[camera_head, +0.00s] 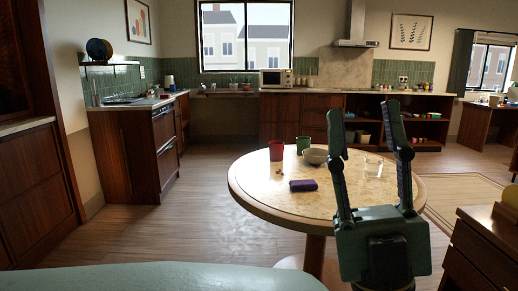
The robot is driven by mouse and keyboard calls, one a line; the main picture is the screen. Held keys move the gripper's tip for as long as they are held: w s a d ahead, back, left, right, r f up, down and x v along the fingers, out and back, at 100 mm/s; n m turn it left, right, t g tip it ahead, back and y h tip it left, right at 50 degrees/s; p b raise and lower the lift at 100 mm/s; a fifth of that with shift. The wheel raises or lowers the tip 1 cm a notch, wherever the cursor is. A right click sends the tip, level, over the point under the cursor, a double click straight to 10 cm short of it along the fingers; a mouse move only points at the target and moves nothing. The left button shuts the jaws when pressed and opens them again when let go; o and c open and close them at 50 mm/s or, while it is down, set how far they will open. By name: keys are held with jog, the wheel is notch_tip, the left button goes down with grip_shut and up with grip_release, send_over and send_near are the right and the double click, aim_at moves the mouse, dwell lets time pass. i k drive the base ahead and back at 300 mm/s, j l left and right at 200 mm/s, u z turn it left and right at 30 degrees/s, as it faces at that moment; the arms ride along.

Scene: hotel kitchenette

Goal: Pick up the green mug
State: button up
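The green mug (303,145) stands on the round table (262,203), toward its far side. A red cup (276,150) stands just left of it and a grey bowl (315,156) just right and a little nearer. My gripper (365,112) is in the right foreground, pointing up, with its two fingers spread wide and nothing between them. It appears nearer to me than the mug, to its right in the picture, and does not touch it.
A purple block-like item (303,185) and a few tiny brown bits lie on the table. A clear glass (373,164) stands behind my gripper's fingers. A wooden cabinet (483,255) is at the lower right. Open floor (190,225) lies left of the table.

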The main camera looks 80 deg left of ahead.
aim_at(303, 142)
jog(key=u, duration=2.2)
